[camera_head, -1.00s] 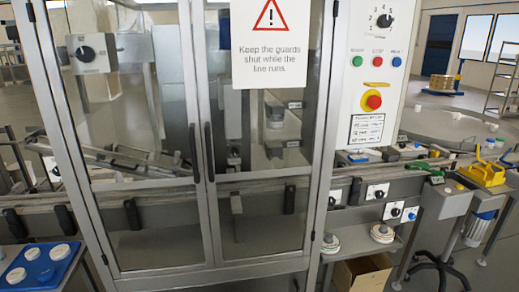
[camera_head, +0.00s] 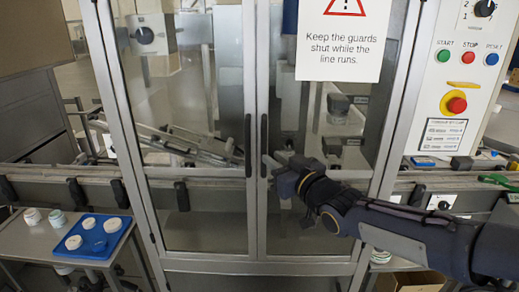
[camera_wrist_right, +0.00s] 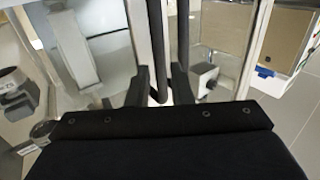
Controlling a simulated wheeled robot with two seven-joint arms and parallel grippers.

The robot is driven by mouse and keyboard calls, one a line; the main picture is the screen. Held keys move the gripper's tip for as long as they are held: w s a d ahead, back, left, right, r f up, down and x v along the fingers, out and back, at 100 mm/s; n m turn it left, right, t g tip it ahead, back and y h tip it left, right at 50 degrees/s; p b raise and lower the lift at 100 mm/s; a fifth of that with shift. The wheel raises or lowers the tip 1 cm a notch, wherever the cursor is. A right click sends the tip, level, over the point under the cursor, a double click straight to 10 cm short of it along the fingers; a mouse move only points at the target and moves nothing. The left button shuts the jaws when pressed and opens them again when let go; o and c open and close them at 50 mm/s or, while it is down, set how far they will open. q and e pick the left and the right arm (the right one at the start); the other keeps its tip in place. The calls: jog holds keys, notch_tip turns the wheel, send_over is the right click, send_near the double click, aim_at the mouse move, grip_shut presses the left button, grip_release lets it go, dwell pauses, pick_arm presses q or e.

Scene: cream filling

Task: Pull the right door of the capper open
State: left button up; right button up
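The capper's right door (camera_head: 325,215) is a glass panel in a grey metal frame. It looks shut against the left door (camera_head: 195,215). Its dark vertical handle (camera_head: 264,140) is beside the left door's handle (camera_head: 248,145). My right arm comes in from the right across the right door. My right gripper (camera_head: 270,165) is at the lower part of the right door's handle. In the right wrist view its two black fingers (camera_wrist_right: 160,85) stand apart, with a dark handle bar (camera_wrist_right: 155,45) running down between them. Contact cannot be told. My left gripper is out of view.
A warning sign (camera_head: 345,40) hangs on the right door's upper part. The control panel (camera_head: 465,85) with an emergency stop (camera_head: 454,103) stands to the right. A blue tray (camera_head: 115,240) with white lids is on a side table at left. A conveyor passes through the machine.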

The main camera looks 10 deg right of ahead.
aim_at(266, 152)
jog(key=p+x, duration=0.1)
jog(key=x, duration=0.4)
jog(key=shift+w, duration=0.25)
grip_shut()
